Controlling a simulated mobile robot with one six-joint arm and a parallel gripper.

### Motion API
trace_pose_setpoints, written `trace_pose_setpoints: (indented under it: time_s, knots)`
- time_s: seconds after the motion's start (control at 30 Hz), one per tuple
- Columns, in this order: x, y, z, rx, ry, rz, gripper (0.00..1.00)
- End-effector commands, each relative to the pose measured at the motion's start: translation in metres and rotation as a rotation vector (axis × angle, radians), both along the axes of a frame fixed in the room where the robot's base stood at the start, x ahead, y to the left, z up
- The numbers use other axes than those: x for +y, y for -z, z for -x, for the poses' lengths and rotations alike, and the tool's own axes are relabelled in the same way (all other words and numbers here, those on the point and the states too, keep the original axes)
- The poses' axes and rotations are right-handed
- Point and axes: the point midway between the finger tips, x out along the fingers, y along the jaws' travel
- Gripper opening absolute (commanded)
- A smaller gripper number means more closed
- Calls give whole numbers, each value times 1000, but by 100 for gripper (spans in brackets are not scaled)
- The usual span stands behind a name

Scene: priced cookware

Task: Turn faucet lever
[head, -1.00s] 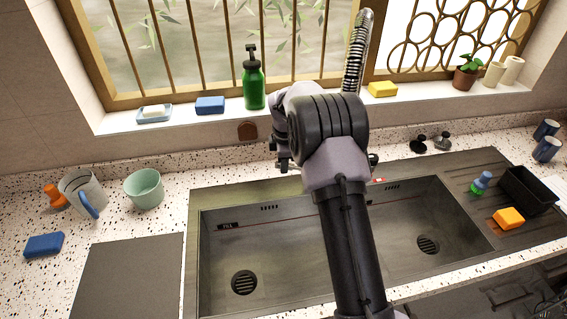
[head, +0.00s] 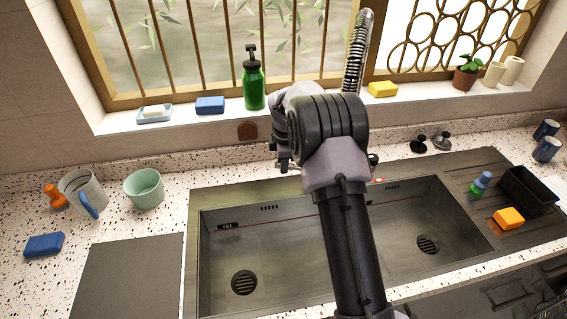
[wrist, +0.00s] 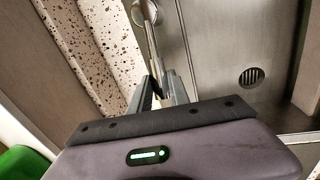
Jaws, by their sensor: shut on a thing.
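The faucet's coiled metal spout (head: 355,50) rises behind my arm at the back of the sink, in front of the window. Its base and lever are hidden by my arm in the head view. In the wrist view a thin metal lever (wrist: 151,42) runs down from a rounded metal part to between my fingers. My gripper (wrist: 161,88) is shut on this lever near its end. In the head view my gripper is mostly hidden behind my wrist.
The double sink (head: 265,250) lies below my arm. A green soap bottle (head: 254,84) and a blue sponge (head: 210,105) stand on the sill to the left. A mint cup (head: 144,190) is left of the sink. A black caddy (head: 528,190) stands at right.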

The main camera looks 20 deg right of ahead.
Motion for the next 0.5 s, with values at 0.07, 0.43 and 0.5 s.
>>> trace_pose_setpoints:
  time_s: [0.07,0.43,0.5]
  knots:
    - [0,0,0,0,0,0,0]
    - [0,-5,9,3,-83,-1,0]
    - [1,-5,17,4,-172,-2,0]
